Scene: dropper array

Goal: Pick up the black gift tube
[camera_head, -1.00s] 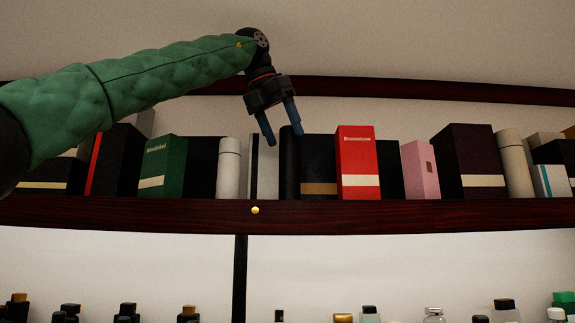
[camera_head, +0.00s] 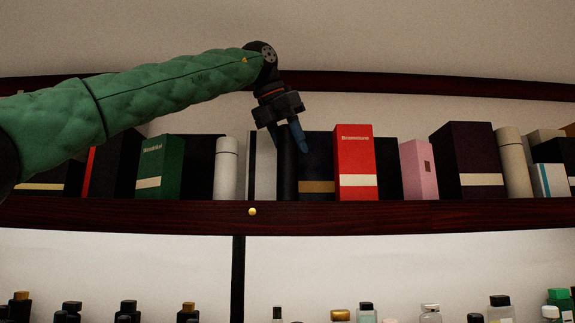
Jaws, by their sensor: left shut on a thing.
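The black gift tube (camera_head: 288,177) stands upright on the upper shelf, between a pale grey box with a black stripe and a black box with a gold band. My left gripper (camera_head: 288,142) comes down from above with its blue fingers on either side of the tube's upper part, shut on it. The tube's top is partly hidden by the fingers. The tube's base appears to be at shelf level. My right gripper is not in view.
The grey box (camera_head: 264,170) and the gold-banded black box (camera_head: 317,165) stand close beside the tube. A red box (camera_head: 355,160) is further right, a white tube (camera_head: 227,168) further left. The dark wooden shelf edge (camera_head: 400,217) runs below; bottles stand lower down. Space above the boxes is free.

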